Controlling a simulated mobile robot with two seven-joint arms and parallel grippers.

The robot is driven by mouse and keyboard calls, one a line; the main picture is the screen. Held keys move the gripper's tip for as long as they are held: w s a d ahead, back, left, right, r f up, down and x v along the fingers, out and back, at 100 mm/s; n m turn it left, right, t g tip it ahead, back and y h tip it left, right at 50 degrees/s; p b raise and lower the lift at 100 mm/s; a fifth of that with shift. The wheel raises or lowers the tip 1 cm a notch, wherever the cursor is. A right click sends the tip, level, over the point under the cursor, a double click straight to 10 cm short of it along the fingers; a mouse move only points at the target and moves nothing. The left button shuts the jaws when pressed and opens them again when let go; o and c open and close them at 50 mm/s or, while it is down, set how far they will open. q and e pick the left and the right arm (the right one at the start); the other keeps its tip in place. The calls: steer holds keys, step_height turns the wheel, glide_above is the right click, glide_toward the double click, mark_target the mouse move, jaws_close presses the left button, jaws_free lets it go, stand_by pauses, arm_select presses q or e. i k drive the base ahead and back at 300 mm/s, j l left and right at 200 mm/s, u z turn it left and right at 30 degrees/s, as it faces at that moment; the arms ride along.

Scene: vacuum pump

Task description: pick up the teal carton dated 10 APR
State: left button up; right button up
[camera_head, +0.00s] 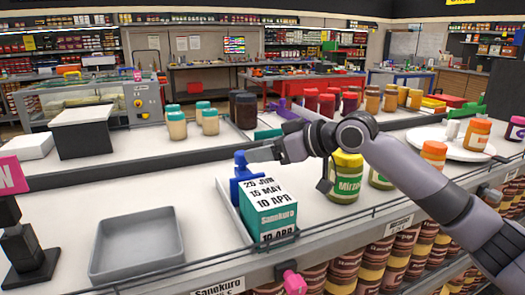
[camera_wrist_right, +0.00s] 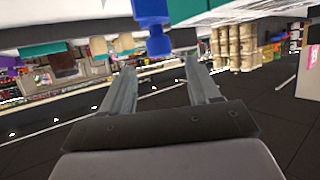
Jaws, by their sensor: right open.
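The teal carton dated 10 APR (camera_head: 272,222) is the front one of a short row in a narrow tray on the counter. A blue pusher (camera_head: 243,180) is at the row's back end. My right gripper (camera_head: 262,154) is above and behind the row, near the pusher, apart from the front carton. In the wrist view its fingers (camera_wrist_right: 163,82) are spread and empty. My left gripper is out of view.
A grey empty tray (camera_head: 137,272) lies left of the row. A yellow-green Mirza jar (camera_head: 345,177) stands to the right. A pink clip (camera_head: 293,281) sticks out at the front shelf edge. Jars (camera_head: 209,122) stand farther back. The counter between tray and row is clear.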

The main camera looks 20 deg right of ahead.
mark_target(275, 217)
steer(key=k+l, duration=0.8)
steer(key=l, duration=0.1)
